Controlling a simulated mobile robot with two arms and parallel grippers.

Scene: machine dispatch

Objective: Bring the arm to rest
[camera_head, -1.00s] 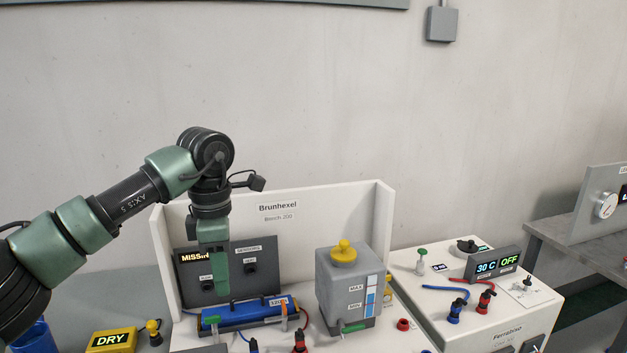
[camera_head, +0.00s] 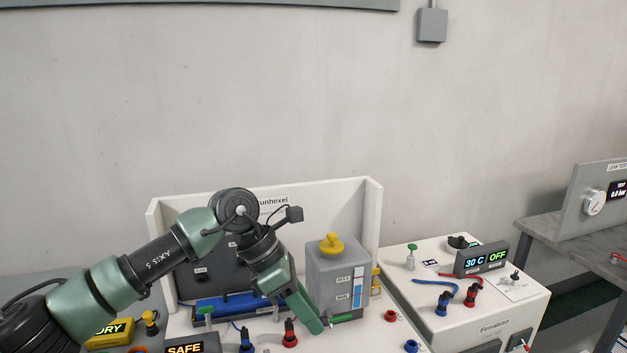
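My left arm (camera_head: 150,265) comes in from the left and bends down in front of the white Brunhexel bench (camera_head: 372,205). My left gripper (camera_head: 314,325) points down and to the right, its green fingers seen edge-on. Its tip is close to the green-handled part (camera_head: 342,317) at the foot of the grey tank with the yellow cap (camera_head: 331,244). I cannot tell whether it touches that part. I see nothing clearly held, and the gap between the fingers is hidden. My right gripper is out of view.
A blue cylinder unit (camera_head: 225,309) lies behind the arm. Blue (camera_head: 246,341) and red (camera_head: 290,334) connectors stand in front. A SAFE display (camera_head: 185,348) and a yellow DRY sign (camera_head: 108,333) are at lower left. The Ferrabino unit (camera_head: 480,330) reads 30 C OFF. Space above the bench is free.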

